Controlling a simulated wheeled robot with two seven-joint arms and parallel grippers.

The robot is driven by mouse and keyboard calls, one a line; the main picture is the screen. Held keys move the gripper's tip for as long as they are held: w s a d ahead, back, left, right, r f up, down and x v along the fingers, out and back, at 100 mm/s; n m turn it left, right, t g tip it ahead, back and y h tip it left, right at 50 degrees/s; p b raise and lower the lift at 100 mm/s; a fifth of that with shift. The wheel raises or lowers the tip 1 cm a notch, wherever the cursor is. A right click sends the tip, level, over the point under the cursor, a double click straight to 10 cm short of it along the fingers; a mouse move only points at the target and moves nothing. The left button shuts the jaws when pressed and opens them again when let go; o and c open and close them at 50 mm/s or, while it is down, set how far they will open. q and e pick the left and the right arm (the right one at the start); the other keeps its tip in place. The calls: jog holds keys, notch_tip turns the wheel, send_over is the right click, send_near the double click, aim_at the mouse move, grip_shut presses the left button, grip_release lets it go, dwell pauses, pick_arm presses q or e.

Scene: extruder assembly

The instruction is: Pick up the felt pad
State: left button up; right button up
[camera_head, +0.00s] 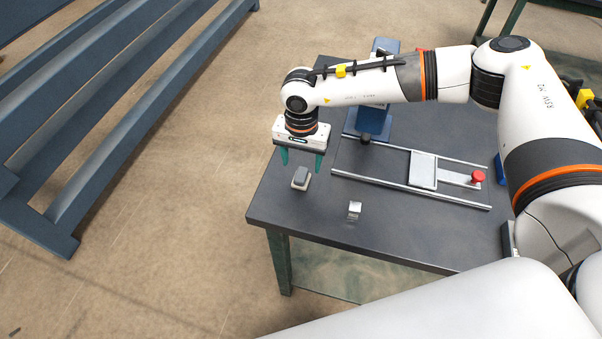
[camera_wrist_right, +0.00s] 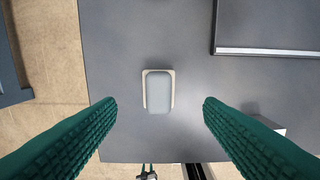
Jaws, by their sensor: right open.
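The felt pad looks like a small grey rounded block (camera_head: 301,176) on a slightly larger pale base (camera_head: 300,186), near the left edge of the dark table. In the right wrist view the grey block (camera_wrist_right: 158,94) lies between the fingers, with the pale base (camera_wrist_right: 158,72) showing around its upper and side edges. My right gripper (camera_head: 302,166) points down above it, with green ribbed fingers apart and empty. In the wrist view the gripper (camera_wrist_right: 159,103) has a wide gap on both sides of the block. My left gripper is not in view.
A small metallic block (camera_head: 354,210) sits to the right of the pad, nearer the table's front edge. A rail fixture (camera_head: 423,169) with a red knob (camera_head: 478,176) lies to the right. A blue machine (camera_head: 374,122) stands behind. The table (camera_head: 400,228) is clear around the pad.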

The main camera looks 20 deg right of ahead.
aim_at(301, 173)
notch_tip(301, 173, down, 6)
jog(key=shift+w+r+p, duration=0.1)
jog(key=shift+r+p, duration=0.1)
jog(key=shift+p, duration=0.95)
jog(key=shift+f, duration=0.2)
jog(key=c, duration=1.1)
jog(key=shift+o, duration=0.2)
jog(key=shift+r, duration=0.2)
notch_tip(301, 173, up, 10)
jog(key=b, duration=0.2)
jog(key=shift+f+b, duration=0.15)
jog(key=shift+b, duration=0.2)
jog(key=o, duration=0.4)
jog(key=c, duration=0.3)
